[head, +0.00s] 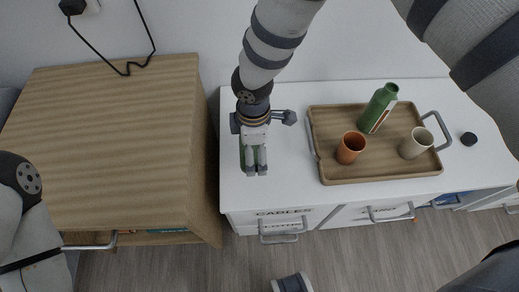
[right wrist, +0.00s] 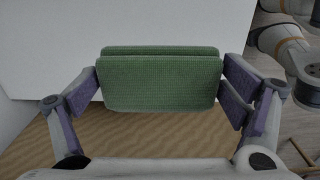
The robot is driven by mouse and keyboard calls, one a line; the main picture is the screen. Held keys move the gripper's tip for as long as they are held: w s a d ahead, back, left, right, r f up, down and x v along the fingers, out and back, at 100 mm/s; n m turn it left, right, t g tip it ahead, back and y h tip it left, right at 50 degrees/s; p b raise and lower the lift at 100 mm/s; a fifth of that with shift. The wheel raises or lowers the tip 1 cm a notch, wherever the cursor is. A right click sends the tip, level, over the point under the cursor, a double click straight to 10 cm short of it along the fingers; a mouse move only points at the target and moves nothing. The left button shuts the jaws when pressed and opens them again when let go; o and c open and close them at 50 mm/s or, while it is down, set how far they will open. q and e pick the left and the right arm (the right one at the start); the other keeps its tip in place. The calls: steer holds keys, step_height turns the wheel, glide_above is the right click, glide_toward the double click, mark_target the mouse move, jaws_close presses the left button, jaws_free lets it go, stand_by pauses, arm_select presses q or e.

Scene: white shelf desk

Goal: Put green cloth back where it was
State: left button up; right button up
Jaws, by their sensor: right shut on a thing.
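The green cloth (right wrist: 160,85) looks like a thick folded pad in the right wrist view, spanning the space between my two finger pads. My right gripper (head: 256,172) is shut on it. In the head view only a small green part of the cloth (head: 242,155) shows beside the gripper, and the rest is hidden by the gripper. The gripper is over the left end of the white desk (head: 285,190), near the wooden cabinet's right edge. I cannot tell how high above the desk the cloth is. My left gripper is out of view; only part of the left arm shows.
A wooden tray (head: 330,173) on the desk holds a green bottle (head: 377,108), an orange cup (head: 350,148) and a pale cup (head: 416,143). The wooden cabinet (head: 110,150) has a clear top. Drawers (head: 330,217) line the desk front.

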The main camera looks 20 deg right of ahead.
steer(key=shift+w+d+f, duration=0.3)
steer(key=shift+d+f, duration=0.05)
steer(key=shift+f, duration=0.3)
steer(key=shift+w+d+f, duration=0.25)
steer(key=shift+d+f, duration=0.1)
steer(key=shift+f, duration=0.25)
steer(key=shift+w+d+f+b, duration=0.2)
steer(key=shift+f+b, duration=0.15)
steer(key=shift+f, duration=0.7)
steer(key=shift+w+d+f+b, duration=0.15)
steer(key=shift+f+b, duration=0.2)
steer(key=shift+f, duration=0.7)
steer(key=o, duration=0.8)
steer(key=shift+o, duration=0.2)
step_height(320, 180, up, 12)
steer(key=p, duration=0.2)
steer(key=shift+s+r+p, duration=0.1)
steer(key=shift+r+p, duration=0.15)
steer(key=shift+p, duration=0.05)
